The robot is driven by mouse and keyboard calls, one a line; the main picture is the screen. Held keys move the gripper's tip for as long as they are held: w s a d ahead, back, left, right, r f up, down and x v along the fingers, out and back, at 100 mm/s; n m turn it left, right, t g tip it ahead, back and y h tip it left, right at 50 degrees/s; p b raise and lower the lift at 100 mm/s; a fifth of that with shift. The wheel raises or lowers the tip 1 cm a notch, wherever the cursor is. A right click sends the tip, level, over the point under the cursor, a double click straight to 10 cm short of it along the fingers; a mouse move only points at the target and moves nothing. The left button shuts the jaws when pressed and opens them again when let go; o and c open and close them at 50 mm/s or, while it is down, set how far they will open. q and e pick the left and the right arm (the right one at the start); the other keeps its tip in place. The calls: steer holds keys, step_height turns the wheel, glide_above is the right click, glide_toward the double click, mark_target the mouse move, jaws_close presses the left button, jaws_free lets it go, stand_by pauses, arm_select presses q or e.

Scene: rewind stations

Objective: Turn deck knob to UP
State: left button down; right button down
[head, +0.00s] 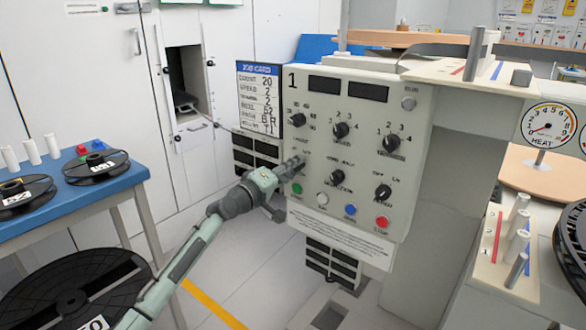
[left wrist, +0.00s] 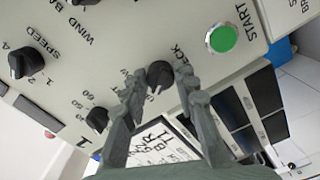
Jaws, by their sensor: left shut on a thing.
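The deck knob (left wrist: 159,74) is a small black knob on the pale control panel (head: 350,95). The partly covered letters "ECK" show beside it in the left wrist view. My left gripper (left wrist: 160,88) is shut on this knob, with one grey finger on each side of it. In the head view my left gripper (head: 290,168) reaches the left side of the panel and mostly hides the knob. I cannot tell which setting the knob points to. My right gripper is in neither view.
A green START button (left wrist: 222,38) sits close to the knob. Other black knobs (head: 341,130) and a red button (head: 382,222) share the panel. A job card (head: 260,97) hangs at its left. A blue table (head: 95,190) with reels stands at the left.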

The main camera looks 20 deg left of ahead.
arm_select(q)
steer(key=c, duration=1.2)
jaws_free()
steer(key=shift+s, duration=0.15)
steer(key=v, duration=1.1)
steer(key=shift+s+a, duration=0.15)
steer(key=shift+s, duration=0.25)
